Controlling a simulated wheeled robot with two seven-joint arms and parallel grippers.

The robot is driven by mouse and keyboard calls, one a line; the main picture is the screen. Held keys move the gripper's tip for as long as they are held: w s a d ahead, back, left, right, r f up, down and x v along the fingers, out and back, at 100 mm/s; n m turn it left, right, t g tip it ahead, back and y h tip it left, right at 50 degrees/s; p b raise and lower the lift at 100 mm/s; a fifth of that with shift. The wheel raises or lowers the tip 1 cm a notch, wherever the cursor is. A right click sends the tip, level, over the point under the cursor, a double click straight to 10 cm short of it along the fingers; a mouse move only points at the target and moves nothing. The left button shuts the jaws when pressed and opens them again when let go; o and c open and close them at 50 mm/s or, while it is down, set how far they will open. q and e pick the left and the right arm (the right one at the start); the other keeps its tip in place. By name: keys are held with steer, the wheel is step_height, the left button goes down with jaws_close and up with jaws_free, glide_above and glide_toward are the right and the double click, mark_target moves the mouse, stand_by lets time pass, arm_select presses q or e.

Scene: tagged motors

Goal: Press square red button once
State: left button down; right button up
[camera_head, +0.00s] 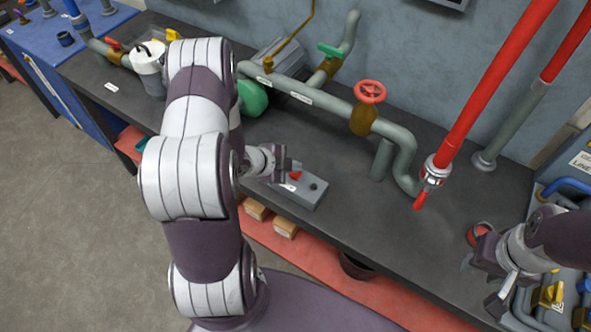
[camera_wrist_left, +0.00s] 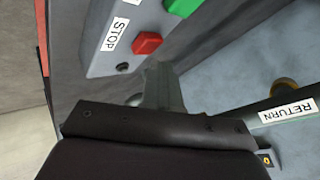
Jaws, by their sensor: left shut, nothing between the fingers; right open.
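A grey button box (camera_head: 303,193) lies on the dark bench near its front edge. Its red button (camera_head: 295,175) shows beside my left gripper. In the left wrist view the red button (camera_wrist_left: 147,43) looks square and sits next to a STOP label (camera_wrist_left: 116,34) and a green button (camera_wrist_left: 184,6). My left gripper (camera_head: 284,160) is shut and empty, close to the box and partly covering it. In the left wrist view its fingers (camera_wrist_left: 160,80) end just below the red button, apart from it in the picture. My right gripper (camera_head: 480,282) is open and empty at the bench's right.
Grey pipes with a red handwheel (camera_head: 370,91) and a green valve (camera_head: 252,98) run behind the box. A red pipe (camera_head: 490,85) rises at the right. A white-lidded canister (camera_head: 149,62) stands at the left. The bench (camera_head: 350,225) right of the box is clear.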

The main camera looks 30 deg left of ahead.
mark_target(292, 176)
arm_select(q)
steer(key=shift+r, duration=0.15)
step_height(292, 176, up, 5)
steer(key=p, duration=0.4)
steer(key=shift+p, duration=0.3)
stand_by(0.6)
